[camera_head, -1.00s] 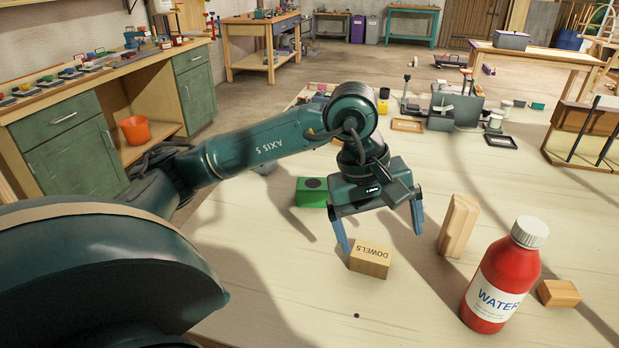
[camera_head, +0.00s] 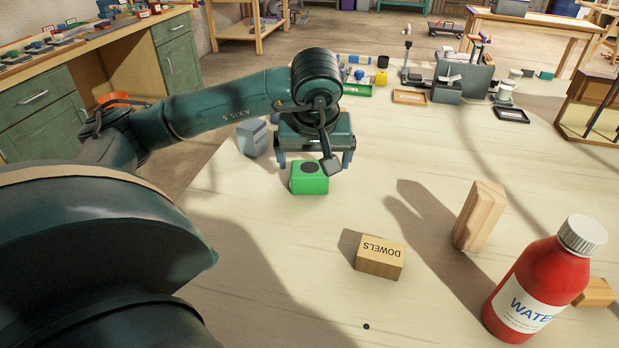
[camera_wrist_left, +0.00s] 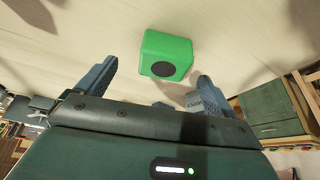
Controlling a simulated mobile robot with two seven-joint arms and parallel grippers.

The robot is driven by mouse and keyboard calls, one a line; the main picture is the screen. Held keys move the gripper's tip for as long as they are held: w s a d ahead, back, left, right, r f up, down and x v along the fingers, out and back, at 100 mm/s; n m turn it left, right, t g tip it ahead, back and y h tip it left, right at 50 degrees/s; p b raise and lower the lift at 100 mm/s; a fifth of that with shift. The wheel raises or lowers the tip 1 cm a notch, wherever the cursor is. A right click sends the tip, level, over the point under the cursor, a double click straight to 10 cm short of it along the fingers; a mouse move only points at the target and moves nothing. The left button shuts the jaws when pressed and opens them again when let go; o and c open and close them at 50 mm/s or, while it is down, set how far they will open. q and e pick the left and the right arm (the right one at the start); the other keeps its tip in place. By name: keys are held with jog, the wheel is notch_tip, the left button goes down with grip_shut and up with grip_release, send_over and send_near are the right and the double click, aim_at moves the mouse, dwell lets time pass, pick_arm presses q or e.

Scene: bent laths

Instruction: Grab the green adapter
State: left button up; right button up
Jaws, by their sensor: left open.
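The green adapter (camera_head: 309,178) is a small green block with a dark round patch on top, sitting on the pale tabletop left of the middle in the head view. My left gripper (camera_head: 314,162) is open and hangs just behind and above it, with a finger to either side in the picture. In the left wrist view the green adapter (camera_wrist_left: 165,56) shows beyond and between the spread fingers (camera_wrist_left: 150,85). I see no contact between them. My right gripper is not in view.
A grey block (camera_head: 252,138) stands left of the adapter. The tabletop between the adapter and the DOWELS box is clear.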

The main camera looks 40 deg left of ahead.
aim_at(310, 168)
pick_arm(q)
jog(key=shift+a+x, duration=0.25)
jog(key=shift+x, duration=1.25)
jog(key=shift+a+x, duration=0.25)
jog(key=shift+x, duration=1.25)
jog(key=shift+r, duration=0.2)
jog(key=shift+c, duration=0.4)
jog(key=c, duration=1)
